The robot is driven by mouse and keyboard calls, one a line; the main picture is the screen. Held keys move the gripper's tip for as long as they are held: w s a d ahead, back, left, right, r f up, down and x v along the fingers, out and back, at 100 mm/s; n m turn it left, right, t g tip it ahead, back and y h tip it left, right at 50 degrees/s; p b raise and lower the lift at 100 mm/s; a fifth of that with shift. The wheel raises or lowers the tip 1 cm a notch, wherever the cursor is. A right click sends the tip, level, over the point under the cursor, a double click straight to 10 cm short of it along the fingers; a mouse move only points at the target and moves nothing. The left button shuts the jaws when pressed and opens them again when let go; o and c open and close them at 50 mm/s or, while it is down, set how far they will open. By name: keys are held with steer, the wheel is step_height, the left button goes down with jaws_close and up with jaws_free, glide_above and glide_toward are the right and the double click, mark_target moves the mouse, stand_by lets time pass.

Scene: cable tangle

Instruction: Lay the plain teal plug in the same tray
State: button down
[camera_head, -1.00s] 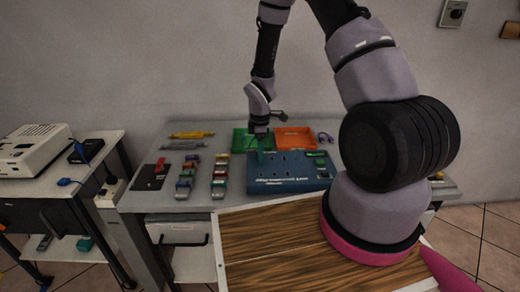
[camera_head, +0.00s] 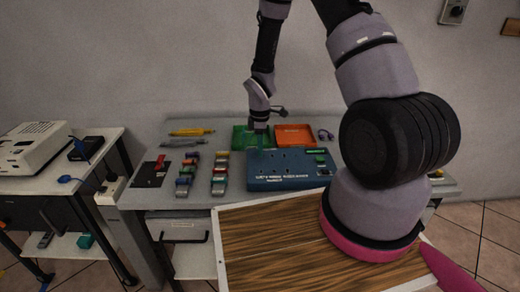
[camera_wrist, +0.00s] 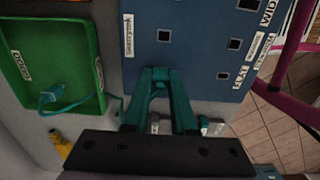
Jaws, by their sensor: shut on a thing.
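My gripper (camera_head: 260,143) is over the back left of the blue socket panel (camera_head: 315,183), beside the green tray (camera_head: 238,139). In the wrist view its teal fingers (camera_wrist: 160,88) are shut on a small teal piece (camera_wrist: 159,80), which I take for the plain teal plug; its colour blends with the fingers. The panel (camera_wrist: 180,50) lies below them. The green tray (camera_wrist: 88,112) is to the left in the wrist view. Another teal plug (camera_wrist: 50,97) with a looped cable lies inside that tray.
An orange tray (camera_head: 295,134) stands right of the green one, with a purple cable loop (camera_head: 325,135) beyond. Rows of coloured blocks (camera_head: 220,172) and a black-and-red plate (camera_head: 152,173) lie left of the panel. Yellow pliers-like tools (camera_head: 190,132) lie at the back left.

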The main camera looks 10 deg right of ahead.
steer(key=shift+r, duration=1.3)
